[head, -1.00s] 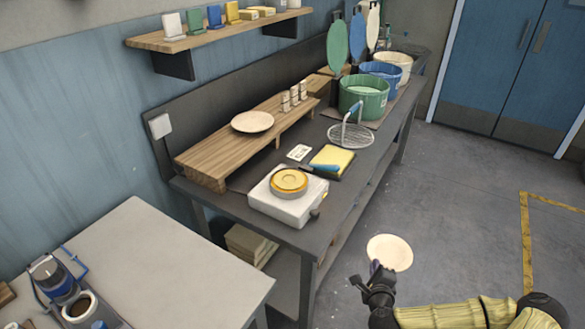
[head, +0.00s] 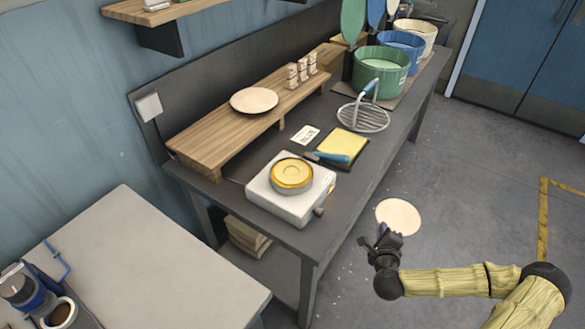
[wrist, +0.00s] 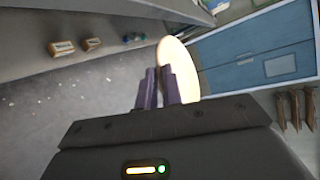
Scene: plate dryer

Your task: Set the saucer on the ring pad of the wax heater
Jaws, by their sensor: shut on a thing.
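My gripper (head: 382,238) is shut on the rim of a cream saucer (head: 399,217), which it holds out over the open floor to the right of the bench. In the wrist view the saucer (wrist: 180,66) stands beyond the purple fingers (wrist: 157,88), seen at a slant. The white wax heater (head: 297,204) sits at the near end of the dark bench. On top of it is a round yellow-orange ring pad (head: 292,174) with nothing on it. The saucer is apart from the heater, to its right.
A yellow pad with a blue-handled tool (head: 342,147) lies just behind the heater. A wooden riser (head: 215,138) holds another plate (head: 254,100). A wire masher (head: 363,117) and buckets (head: 381,79) stand farther back. A pale table (head: 150,260) is at front left.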

